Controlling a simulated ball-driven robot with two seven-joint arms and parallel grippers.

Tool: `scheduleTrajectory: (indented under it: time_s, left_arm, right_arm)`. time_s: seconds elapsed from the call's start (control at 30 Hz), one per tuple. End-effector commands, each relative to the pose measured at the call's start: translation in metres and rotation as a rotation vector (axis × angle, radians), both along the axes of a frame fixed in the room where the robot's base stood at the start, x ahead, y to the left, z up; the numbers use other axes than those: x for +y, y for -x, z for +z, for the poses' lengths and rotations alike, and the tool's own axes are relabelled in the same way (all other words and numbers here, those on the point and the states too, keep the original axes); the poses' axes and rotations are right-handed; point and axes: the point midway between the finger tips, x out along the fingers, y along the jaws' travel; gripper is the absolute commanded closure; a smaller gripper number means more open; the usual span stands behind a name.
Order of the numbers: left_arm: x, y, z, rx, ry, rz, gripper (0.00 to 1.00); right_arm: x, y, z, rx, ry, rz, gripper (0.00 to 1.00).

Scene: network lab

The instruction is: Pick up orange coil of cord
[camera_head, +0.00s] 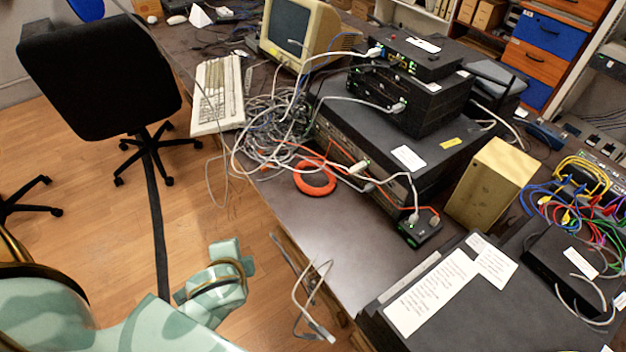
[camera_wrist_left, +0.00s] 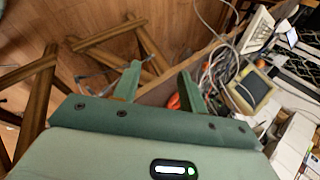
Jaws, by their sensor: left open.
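The orange coil of cord (camera_head: 315,178) lies on the dark desk near its front edge, beside a tangle of grey and white cables. In the left wrist view a small part of the orange coil (camera_wrist_left: 174,101) shows by the right finger, and the finger hides the rest. My left gripper (camera_head: 232,262) is in front of the desk, over the floor, below and left of the coil in the head view. In the left wrist view the gripper's two fingers (camera_wrist_left: 158,78) are apart with nothing between them. My right gripper is in neither view.
The cable tangle (camera_head: 272,125) borders the coil, with a keyboard (camera_head: 217,95) beyond. Stacked black devices (camera_head: 385,140) stand right of it. Bare desk (camera_head: 325,225) lies below the coil. Loose white cable (camera_head: 312,300) hangs at the front edge. A black chair (camera_head: 95,75) stands left.

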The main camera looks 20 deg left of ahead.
Motion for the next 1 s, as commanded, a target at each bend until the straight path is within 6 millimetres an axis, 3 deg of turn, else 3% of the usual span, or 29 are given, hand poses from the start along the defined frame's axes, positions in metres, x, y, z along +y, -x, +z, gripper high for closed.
scheduleTrajectory:
  time_s: [0.17,0.37,0.6,0.7,0.87,1.0]
  left_arm:
    - [0.008,-0.034,0.010,0.013,-0.235,-0.206,0.58]
    - [0.010,-0.079,0.007,0.076,-0.556,-0.488,0.58]
    - [-0.009,-0.147,-0.006,0.215,-1.075,-0.922,0.58]
    - [-0.019,-0.167,-0.010,0.268,-1.255,-1.061,0.58]
    - [-0.025,-0.186,-0.016,0.306,-1.386,-1.155,0.58]
    - [-0.016,-0.212,-0.030,0.310,-1.396,-1.162,0.58]
  right_arm:
    - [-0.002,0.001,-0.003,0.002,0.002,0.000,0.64]
    - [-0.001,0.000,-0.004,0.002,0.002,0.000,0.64]
    - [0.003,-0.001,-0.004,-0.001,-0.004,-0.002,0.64]
    - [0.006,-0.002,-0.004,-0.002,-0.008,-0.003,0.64]
    - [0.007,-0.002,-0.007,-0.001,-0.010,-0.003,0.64]
    - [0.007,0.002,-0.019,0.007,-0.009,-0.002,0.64]
